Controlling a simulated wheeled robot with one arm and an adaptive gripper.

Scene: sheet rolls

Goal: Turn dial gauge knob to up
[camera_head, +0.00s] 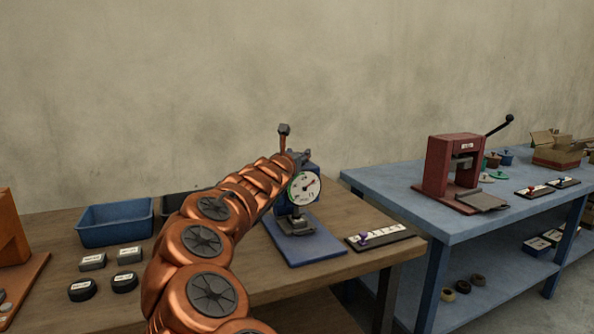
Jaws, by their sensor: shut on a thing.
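The dial gauge (306,186) has a round white face in a blue body and stands on a blue base plate (318,250) on the wooden bench. My copper arm reaches across the bench to the gauge. My gripper (301,158) is at the gauge's upper edge, small in view and partly hidden by my own arm. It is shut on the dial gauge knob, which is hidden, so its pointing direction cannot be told. A reddish post with a dark cap (284,130) rises just behind my gripper.
A blue bin (115,221) and several small labelled blocks lie left of my arm. A dark strip with a purple peg (381,239) lies right of the gauge.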

